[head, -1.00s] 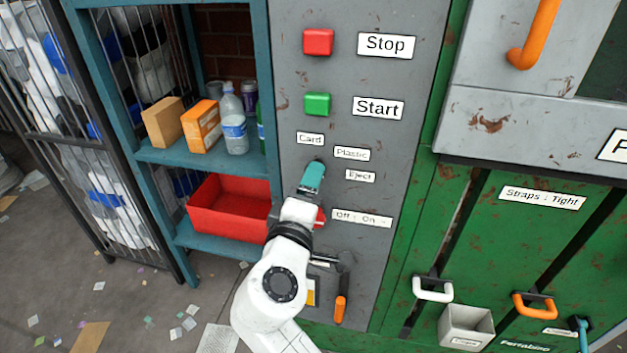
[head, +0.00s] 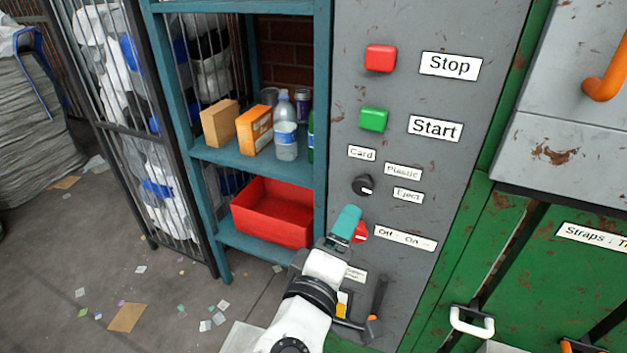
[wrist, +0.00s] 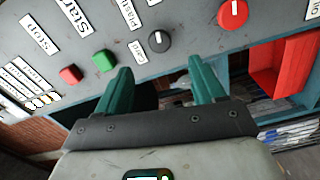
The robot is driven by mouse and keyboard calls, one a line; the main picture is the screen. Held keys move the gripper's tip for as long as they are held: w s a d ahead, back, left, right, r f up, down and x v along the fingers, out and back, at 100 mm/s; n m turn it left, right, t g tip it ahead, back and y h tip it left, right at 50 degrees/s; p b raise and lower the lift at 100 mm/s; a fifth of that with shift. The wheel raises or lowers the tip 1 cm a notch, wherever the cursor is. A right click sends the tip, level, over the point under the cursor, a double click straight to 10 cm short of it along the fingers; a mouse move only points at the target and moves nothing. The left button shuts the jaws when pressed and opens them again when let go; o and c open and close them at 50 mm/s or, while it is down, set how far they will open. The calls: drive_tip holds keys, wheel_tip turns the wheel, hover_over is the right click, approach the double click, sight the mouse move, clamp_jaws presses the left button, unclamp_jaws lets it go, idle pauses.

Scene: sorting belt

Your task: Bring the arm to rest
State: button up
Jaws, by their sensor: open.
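My gripper (head: 347,222) is in front of the lower part of the grey control panel (head: 425,25) in the head view. In the wrist view its two teal fingers (wrist: 160,88) stand apart with nothing between them. The black selector knob (head: 362,185) is just above the fingers in the head view, and also shows in the wrist view (wrist: 159,41). The red Off/On knob (head: 361,232) is partly hidden behind the fingers. The red Stop button (head: 380,58) and green Start button (head: 374,119) are higher up.
A teal shelf (head: 235,158) with boxes and bottles stands left of the panel, with a red bin (head: 272,212) below. A lever with an orange tip (head: 372,322) is low on the panel. A green machine (head: 515,230) is on the right. Scraps litter the floor.

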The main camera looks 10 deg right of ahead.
drive_tip(key=s+d+f+m+g+y+p, duration=0.5)
drive_tip(key=s+d+f+g, duration=0.4)
drive_tip(key=d+f, duration=0.4)
drive_tip(key=s+f+m+g+y+p, duration=0.2)
drive_tip(key=s+p, duration=0.1)
drive_tip(key=s, duration=0.7)
drive_tip(key=s+d+f+m+g+y+p, duration=0.1)
drive_tip(key=s+f+m+g+y+p, duration=0.1)
drive_tip(key=s, duration=0.7)
drive_tip(key=shift+s+d+f+g+y+p, duration=0.15)
drive_tip(key=shift+s+f+g+y+p, duration=0.2)
drive_tip(key=shift+y+p, duration=0.3)
